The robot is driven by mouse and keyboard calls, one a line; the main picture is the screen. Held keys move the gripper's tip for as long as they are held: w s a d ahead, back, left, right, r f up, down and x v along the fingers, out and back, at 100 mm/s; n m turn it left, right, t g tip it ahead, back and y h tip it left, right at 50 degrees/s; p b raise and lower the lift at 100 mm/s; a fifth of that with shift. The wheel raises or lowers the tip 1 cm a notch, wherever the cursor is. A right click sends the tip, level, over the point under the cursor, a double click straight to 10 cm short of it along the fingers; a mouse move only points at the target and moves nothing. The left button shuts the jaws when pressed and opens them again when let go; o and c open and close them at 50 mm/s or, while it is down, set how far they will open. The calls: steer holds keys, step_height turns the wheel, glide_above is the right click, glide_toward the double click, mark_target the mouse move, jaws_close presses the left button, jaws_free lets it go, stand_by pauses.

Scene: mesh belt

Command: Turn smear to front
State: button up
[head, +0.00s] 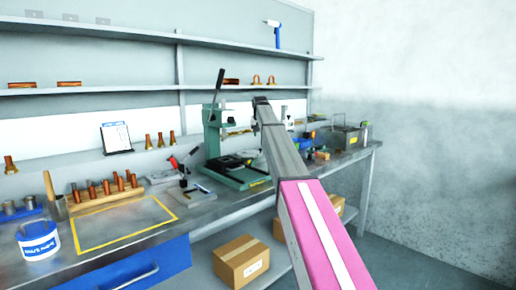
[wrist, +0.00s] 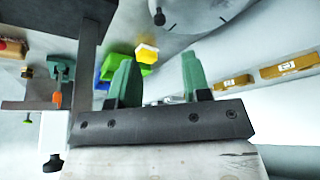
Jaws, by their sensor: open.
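No smear can be made out in either view, and I cannot tell which object bears it. A white tub (head: 38,242) with a blue label band stands upright at the bench's front left; its rear side is hidden. My gripper (wrist: 157,62) shows in the wrist view with its two green fingers wide apart and nothing held between them. In the head view my arm reaches up over the bench's right part, and the fingers are hidden behind its end. The tub is far to the left of my arm and does not clearly show in the wrist view.
A yellow outlined rectangle (head: 125,224) on the bench is empty. Behind it is a wooden rack (head: 100,198) of copper-coloured pieces. A green press (head: 232,165) stands close left of my arm. Shelves (head: 130,91) run above. Cardboard boxes (head: 240,262) sit below the bench.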

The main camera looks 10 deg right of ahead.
mark_target(250, 152)
steer(key=x, duration=0.9)
steer(key=shift+f, duration=0.25)
steer(key=shift+w, duration=0.1)
jaws_close()
